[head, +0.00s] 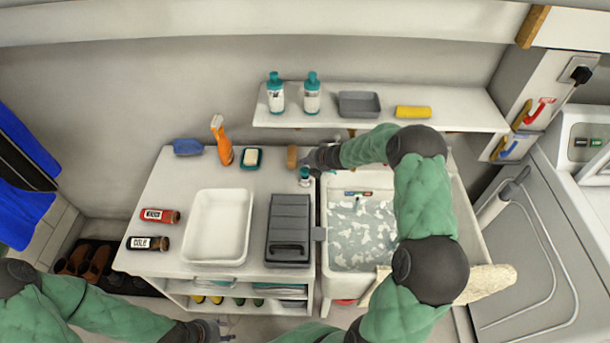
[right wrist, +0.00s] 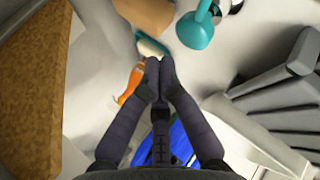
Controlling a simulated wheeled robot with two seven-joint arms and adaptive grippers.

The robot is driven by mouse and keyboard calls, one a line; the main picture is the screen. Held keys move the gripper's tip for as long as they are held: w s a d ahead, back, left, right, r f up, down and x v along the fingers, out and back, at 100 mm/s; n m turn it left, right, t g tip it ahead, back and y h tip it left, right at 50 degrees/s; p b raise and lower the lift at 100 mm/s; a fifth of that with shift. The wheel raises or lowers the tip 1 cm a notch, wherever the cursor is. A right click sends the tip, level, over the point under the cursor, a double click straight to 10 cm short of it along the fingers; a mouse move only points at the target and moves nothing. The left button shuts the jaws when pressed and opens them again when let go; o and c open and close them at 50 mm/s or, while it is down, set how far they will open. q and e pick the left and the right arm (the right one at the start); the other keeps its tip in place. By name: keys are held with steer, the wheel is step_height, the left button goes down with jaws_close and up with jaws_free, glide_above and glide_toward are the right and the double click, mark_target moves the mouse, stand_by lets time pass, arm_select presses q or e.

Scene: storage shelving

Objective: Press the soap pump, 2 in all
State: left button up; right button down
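The soap pump (head: 305,175) is a small bottle with a teal top, standing at the right back of the white counter, beside the sink. Its teal top (right wrist: 195,30) also shows in the right wrist view, right of and beyond my fingertips. My right gripper (head: 307,160) is just behind the pump in the head view, and its fingers (right wrist: 153,66) meet at the tips with nothing between them. I see a gap between fingers and pump in the wrist view. My left gripper (head: 226,329) is low at the bottom edge, away from the pump; its finger opening is unclear.
The water-filled sink (head: 340,262) lies right of the pump. A brown cylinder (head: 292,156) stands close behind the pump. A grey case (head: 289,222), white tub (head: 216,226), soap dish (head: 251,159) and orange spray bottle (head: 222,145) occupy the counter. A shelf (head: 440,115) hangs above.

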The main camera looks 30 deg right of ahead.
mark_target(304, 169)
steer(key=shift+f+b, duration=0.35)
steer(key=shift+f, duration=0.4)
steer(key=shift+f, duration=0.1)
stand_by(0.8)
steer(key=shift+f+b, duration=0.3)
steer(key=shift+s+f+b, duration=0.1)
steer(key=shift+f+b, duration=0.7)
steer(key=shift+f, duration=0.2)
stand_by(1.3)
steer(key=shift+r+p, duration=1.15)
steer(key=shift+r, duration=0.15)
step_height(304, 169, up, 5)
steer(key=p, duration=0.5)
steer(key=shift+r, duration=0.15)
